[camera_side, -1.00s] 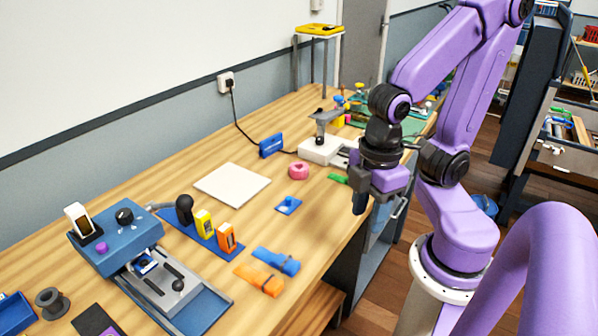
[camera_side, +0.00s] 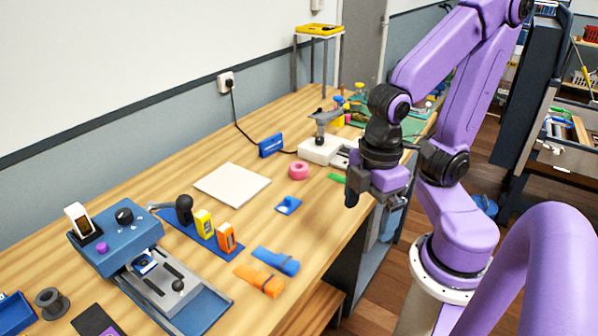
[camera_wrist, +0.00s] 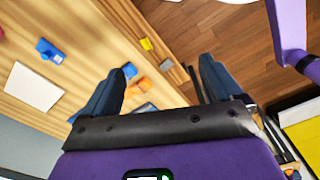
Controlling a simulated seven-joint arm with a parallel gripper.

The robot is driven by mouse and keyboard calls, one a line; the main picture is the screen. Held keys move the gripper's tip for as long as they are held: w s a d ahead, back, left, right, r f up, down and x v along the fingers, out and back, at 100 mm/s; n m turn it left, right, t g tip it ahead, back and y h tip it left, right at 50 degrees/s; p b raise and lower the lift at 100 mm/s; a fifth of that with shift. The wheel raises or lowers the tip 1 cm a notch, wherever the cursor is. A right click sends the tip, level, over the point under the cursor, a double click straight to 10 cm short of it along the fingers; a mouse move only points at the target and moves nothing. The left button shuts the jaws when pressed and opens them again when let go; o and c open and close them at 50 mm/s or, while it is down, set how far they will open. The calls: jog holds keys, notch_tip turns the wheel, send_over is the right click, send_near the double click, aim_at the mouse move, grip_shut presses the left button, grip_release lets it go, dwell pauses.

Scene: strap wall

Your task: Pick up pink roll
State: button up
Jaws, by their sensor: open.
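The pink roll (camera_side: 299,171) is a short, thick ring lying on the wooden bench, right of the square white pad in the side view. My gripper (camera_side: 374,197) is near the bench's front edge, to the right of the roll and apart from it. In the wrist view my gripper (camera_wrist: 162,70) shows two dark fingers spread wide with nothing held between them.
Blue (camera_side: 276,260) and orange (camera_side: 259,279) straps lie nearer. The white pad (camera_side: 231,184) is bare.

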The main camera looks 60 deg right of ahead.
jog(key=w+d+f+n+t+h, duration=0.1)
jog(key=w+d+f+h, duration=0.3)
jog(key=w, duration=0.5)
jog(key=w+d+f+n+h, duration=0.3)
jog(key=w+f+n+h, duration=0.1)
jog(key=w, duration=0.6)
jog(key=w+d+f+n+t+h, duration=0.1)
jog(key=w+d+f+h, duration=0.3)
jog(key=w, duration=0.6)
jog(key=shift+w+d+f+n+t+h, duration=0.15)
jog(key=shift+n+h, duration=0.25)
jog(key=shift+n, duration=0.05)
jog(key=shift+w+d+f+n+t+h, duration=0.1)
jog(key=shift+d+f+n+t+h, duration=0.05)
jog(key=shift+n+h, duration=0.3)
jog(key=shift+w+d+f, duration=0.15)
jog(key=shift+d, duration=0.05)
send_near(298, 168)
jog(key=x, duration=0.5)
jog(key=shift+f, duration=0.15)
jog(key=shift+x, duration=3.15)
jog(key=shift+c, duration=0.3)
jog(key=c, duration=1)
